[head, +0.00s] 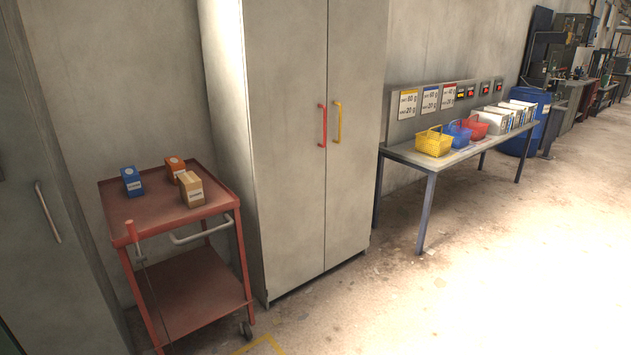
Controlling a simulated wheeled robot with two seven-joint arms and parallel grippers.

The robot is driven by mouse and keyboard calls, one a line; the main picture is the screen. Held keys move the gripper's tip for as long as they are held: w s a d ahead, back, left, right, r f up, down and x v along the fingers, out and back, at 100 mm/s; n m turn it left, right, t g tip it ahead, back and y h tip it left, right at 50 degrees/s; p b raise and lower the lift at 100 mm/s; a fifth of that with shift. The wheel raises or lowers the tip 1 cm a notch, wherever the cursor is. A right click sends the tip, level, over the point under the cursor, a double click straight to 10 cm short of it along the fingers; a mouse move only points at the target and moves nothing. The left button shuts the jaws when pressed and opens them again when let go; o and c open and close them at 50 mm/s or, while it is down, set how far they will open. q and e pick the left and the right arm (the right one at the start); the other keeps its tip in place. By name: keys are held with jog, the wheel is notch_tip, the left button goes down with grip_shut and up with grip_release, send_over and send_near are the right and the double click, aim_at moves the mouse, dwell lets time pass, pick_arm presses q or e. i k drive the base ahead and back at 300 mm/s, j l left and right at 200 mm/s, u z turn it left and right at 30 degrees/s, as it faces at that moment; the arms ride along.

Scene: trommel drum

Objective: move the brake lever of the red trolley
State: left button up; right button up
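The red trolley (220,204) stands at the left, between a dark cabinet and a tall grey cabinet. Its top tray carries a blue box, an orange box and a tan box. What looks like the brake lever (132,232), a rod with a red grip, stands upright at the trolley's front left corner. A pale push handle (203,231) runs along the trolley's front edge. One dark wheel (246,328) shows at the lower right. Neither of my grippers is in the head view.
The tall grey cabinet (285,130) with red and yellow handles is shut, close beside the trolley. A table (408,155) with yellow, blue and red baskets stands further right. The dark cabinet (35,240) is at the left edge. The floor (480,270) at the right is clear.

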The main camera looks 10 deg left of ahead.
aim_at(133, 235)
jog(key=u, duration=1.45)
